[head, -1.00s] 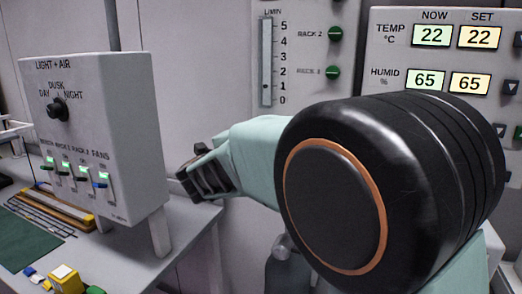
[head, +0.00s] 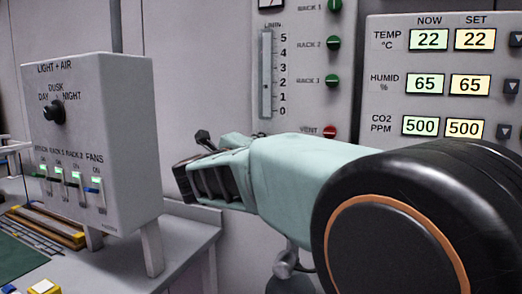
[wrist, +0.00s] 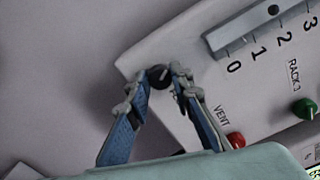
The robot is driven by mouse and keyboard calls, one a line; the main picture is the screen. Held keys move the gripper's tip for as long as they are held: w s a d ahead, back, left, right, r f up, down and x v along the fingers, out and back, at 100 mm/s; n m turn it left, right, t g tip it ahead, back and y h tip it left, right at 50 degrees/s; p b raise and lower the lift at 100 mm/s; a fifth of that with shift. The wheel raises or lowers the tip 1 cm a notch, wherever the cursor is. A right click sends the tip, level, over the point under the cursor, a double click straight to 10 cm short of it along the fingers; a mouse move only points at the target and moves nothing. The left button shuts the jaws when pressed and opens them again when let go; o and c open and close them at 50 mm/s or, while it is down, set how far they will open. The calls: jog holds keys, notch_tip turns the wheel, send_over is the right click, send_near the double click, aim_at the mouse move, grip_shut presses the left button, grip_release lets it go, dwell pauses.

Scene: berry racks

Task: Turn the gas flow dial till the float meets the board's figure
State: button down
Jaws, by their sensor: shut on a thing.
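My gripper (wrist: 157,80) is closed around a small dark dial (wrist: 158,75) near the corner of the flow panel in the wrist view. The fingers stand on either side of the dial and partly hide it. The flow gauge (head: 267,72) is an upright tube with a scale from 0 to 5 in the head view. Its float is a small dark mark low in the tube, somewhere between 1 and 2; it is too small to read exactly. My arm hides the dial in the head view. I see no board with a figure.
The light and air box (head: 90,130) stands at left. A climate display (head: 440,80) is at right.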

dwell(0.3)
jog(key=c, duration=1.7)
grip_release()
jog(key=shift+a, duration=0.1)
jog(key=v, duration=1.2)
